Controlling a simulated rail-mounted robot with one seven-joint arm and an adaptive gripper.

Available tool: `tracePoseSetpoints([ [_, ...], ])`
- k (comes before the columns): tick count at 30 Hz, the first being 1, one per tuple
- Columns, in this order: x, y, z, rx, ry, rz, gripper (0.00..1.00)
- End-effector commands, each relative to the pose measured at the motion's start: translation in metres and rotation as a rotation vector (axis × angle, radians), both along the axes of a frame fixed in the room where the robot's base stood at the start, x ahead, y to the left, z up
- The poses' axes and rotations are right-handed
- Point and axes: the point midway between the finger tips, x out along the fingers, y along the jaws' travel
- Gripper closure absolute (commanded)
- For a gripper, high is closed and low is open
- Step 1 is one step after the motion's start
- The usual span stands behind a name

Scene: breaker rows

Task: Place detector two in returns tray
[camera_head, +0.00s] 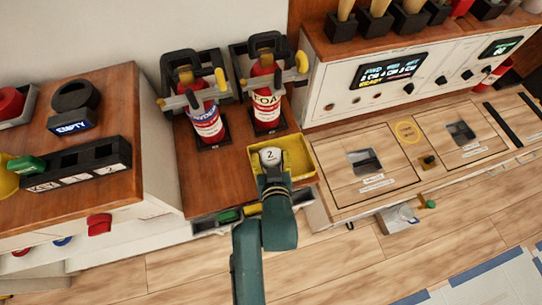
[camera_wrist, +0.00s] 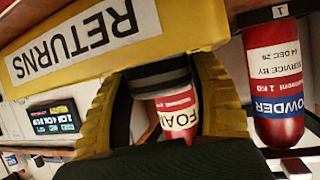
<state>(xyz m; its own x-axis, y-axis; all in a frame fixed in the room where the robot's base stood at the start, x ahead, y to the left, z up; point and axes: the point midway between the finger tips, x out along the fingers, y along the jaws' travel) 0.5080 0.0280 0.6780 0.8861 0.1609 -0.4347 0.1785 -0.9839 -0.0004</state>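Detector two (camera_head: 271,156) is a round white piece marked 2. In the head view it shows at the end of my gripper (camera_head: 272,168), over the left part of the yellow returns tray (camera_head: 303,160). In the wrist view, the tray's front with its RETURNS label (camera_wrist: 75,45) fills the upper left. The yellow fingers of my gripper (camera_wrist: 160,82) stand apart, with the detector's dark banded body (camera_wrist: 158,74) between them. The gripper appears shut on it. Whether the detector touches the tray floor is hidden.
Two red extinguishers, POWDER (camera_head: 207,122) and FOAM (camera_head: 266,100), stand in holders behind the tray. A wooden-topped panel (camera_head: 375,185) with recesses lies to the right. A key rack (camera_head: 80,165) stands on the left cabinet.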

Motion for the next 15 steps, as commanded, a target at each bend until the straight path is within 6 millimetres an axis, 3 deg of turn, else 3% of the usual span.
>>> tracePoseSetpoints([
  [1, -0.0001, 0.0, 0.0, 0.0, 0.0, 0.0, 0.28],
  [3, -0.0001, 0.0, 0.0, 0.0, 0.0, 0.0, 0.18],
  [13, -0.0006, -0.0001, 0.0052, 0.0, -0.001, 0.0, 0.18],
  [15, -0.0094, -0.0017, 0.0085, 0.0, 0.001, 0.0, 0.18],
])
